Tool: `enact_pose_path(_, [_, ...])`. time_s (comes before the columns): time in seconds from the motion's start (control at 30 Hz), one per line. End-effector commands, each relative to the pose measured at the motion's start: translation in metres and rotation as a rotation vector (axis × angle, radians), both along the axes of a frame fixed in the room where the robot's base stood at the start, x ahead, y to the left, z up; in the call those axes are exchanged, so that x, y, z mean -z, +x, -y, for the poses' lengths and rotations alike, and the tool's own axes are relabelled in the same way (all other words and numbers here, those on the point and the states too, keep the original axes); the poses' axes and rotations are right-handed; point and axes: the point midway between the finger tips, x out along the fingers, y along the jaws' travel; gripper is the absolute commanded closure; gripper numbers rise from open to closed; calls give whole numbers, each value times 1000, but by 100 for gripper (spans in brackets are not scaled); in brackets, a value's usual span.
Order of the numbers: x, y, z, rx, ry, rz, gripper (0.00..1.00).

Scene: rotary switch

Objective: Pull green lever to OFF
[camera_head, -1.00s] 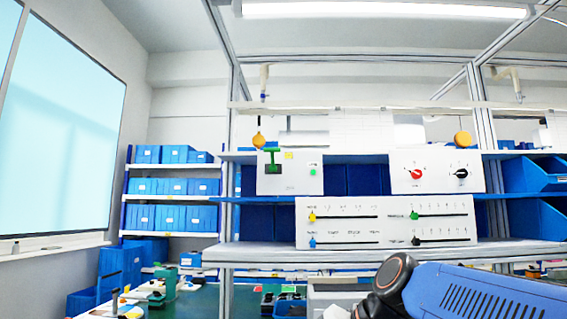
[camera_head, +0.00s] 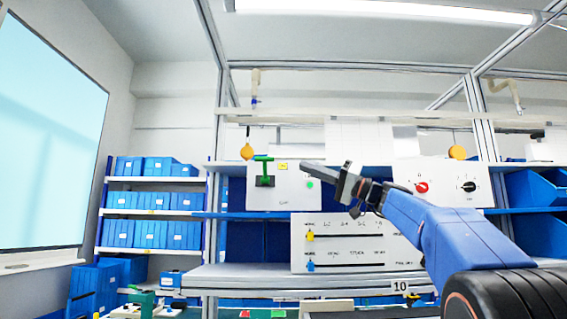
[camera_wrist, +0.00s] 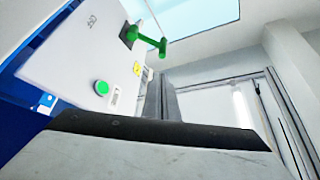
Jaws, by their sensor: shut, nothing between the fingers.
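The green lever (camera_head: 264,159) is a T-shaped handle on a white box (camera_head: 297,192) on the upper shelf. In the head view its crossbar is up, above its dark mount. In the wrist view the lever (camera_wrist: 149,40) sticks out from the white panel at the upper middle. A small rotated label (camera_wrist: 92,20), seemingly OFF, lies beside it. My gripper (camera_head: 306,166) is shut and empty, to the right of the lever and apart from it.
A green button (camera_wrist: 102,87) and a yellow label (camera_head: 283,166) are on the same panel. A slider panel (camera_head: 340,243) stands below. A box with a red knob (camera_head: 421,187) and a black knob (camera_head: 468,187) is at right, partly behind my arm.

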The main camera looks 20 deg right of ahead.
Motion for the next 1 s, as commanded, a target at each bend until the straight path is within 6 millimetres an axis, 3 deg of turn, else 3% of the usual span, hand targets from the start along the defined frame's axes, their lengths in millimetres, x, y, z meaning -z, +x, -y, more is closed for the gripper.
enact_pose_path(0.17, [-8, 7, -10, -3, 2, 5, 100])
enact_pose_path(0.6, [-35, 44, -61, -2, 1, 3, 100])
enact_pose_path(1.0, [-43, 52, -73, 0, 1, 2, 100])
